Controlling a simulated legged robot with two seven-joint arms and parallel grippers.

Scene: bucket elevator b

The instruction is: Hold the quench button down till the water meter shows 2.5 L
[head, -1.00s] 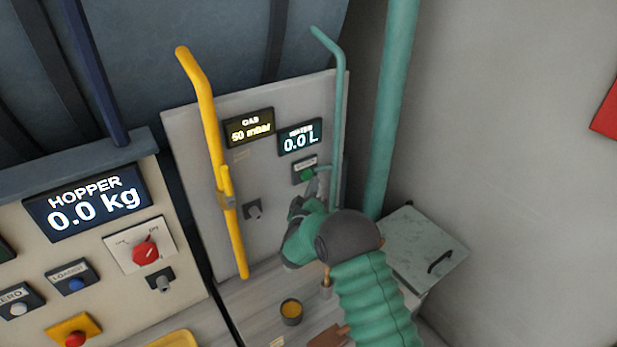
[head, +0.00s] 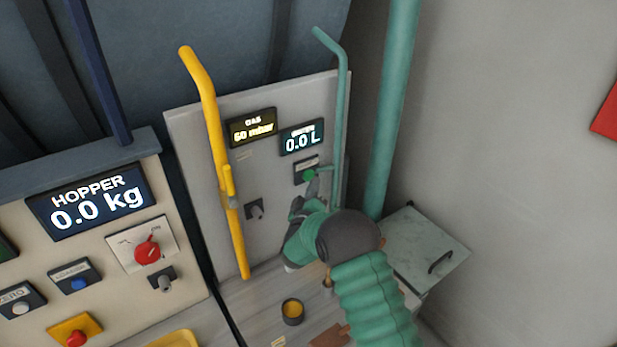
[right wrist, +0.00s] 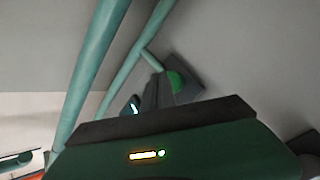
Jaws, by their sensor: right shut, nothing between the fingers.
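The green quench button (head: 311,174) sits in a dark housing on the grey panel, below the water meter (head: 302,138). The meter reads 0.0 L. My right gripper (head: 313,188) is shut and empty, with its fingertips just below the button in the head view. In the right wrist view the green button (right wrist: 176,81) shows just beyond the fingers (right wrist: 158,92). I cannot tell whether the fingertips touch it. My left gripper is not in view.
A yellow pipe (head: 211,130) and a teal pipe (head: 341,110) flank the meters. The gas display (head: 251,128) reads about 60 mbar. The hopper panel (head: 90,205) stands at left. A small cup (head: 292,311) stands on the bench below.

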